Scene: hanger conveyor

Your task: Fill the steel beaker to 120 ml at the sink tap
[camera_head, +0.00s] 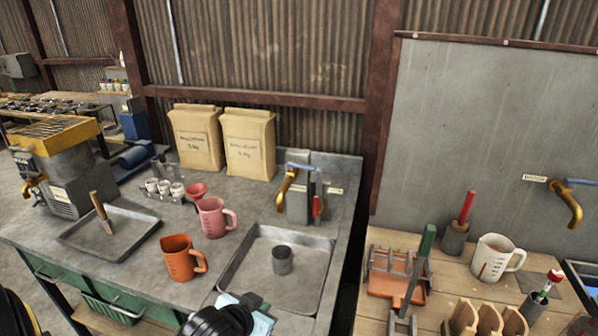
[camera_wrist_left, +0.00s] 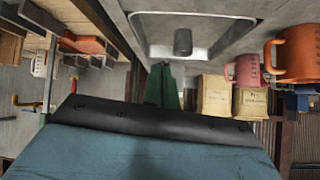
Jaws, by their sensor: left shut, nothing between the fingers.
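The steel beaker (camera_head: 282,262) stands upright in the sink basin (camera_head: 237,284), below and in front of the tap. The tap (camera_head: 287,182) has a brass spout and a blue lever, and no water stream shows. The beaker's inside level cannot be read. My left gripper (camera_head: 252,300) is at the sink's front edge, shut and empty, apart from the beaker. In the left wrist view its fingers (camera_wrist_left: 163,86) point towards the scene, and the beaker (camera_wrist_left: 183,42) sits in the basin beyond them. My right gripper is not in view.
An orange jug (camera_head: 180,258) and a pink jug (camera_head: 212,217) stand left of the sink. A tray (camera_head: 85,250) with a scoop lies further left. Two paper bags (camera_head: 196,140) stand behind. A wooden bench (camera_head: 380,236) on the right holds a white jug (camera_head: 494,258) and tools.

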